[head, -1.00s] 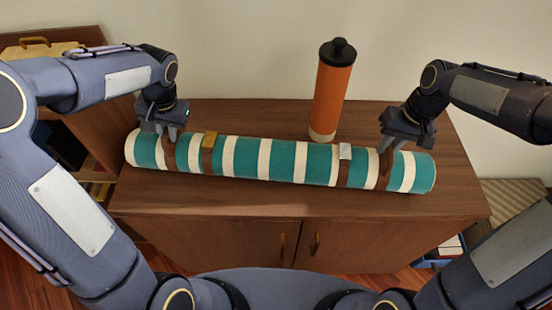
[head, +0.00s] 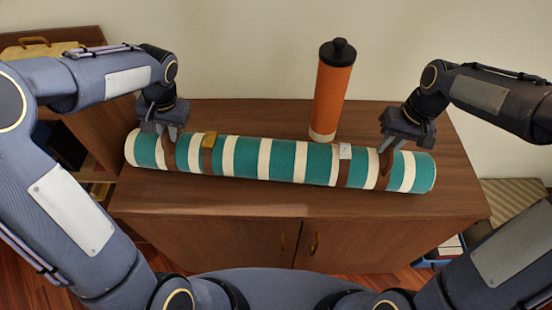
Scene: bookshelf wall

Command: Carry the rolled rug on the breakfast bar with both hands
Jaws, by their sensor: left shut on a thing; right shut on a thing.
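The rolled rug (head: 285,162) is a long roll with teal and cream stripes. It lies lengthwise across a brown wooden cabinet top (head: 230,200). Brown straps go around it near both ends, with a gold buckle (head: 210,140) at the left and a small pale tag (head: 345,151) at the right. My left gripper (head: 170,136) comes down from above and is shut on the brown strap or handle near the left end. My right gripper (head: 390,146) is shut on the brown strap or handle near the right end. The fingertips are partly hidden against the roll.
An orange bottle with a black lid (head: 332,90) stands upright behind the roll, right of the middle. The cabinet top in front of the roll is clear. A wall (head: 240,50) rises behind. A lower shelf unit with a light wooden box (head: 38,50) stands at the left.

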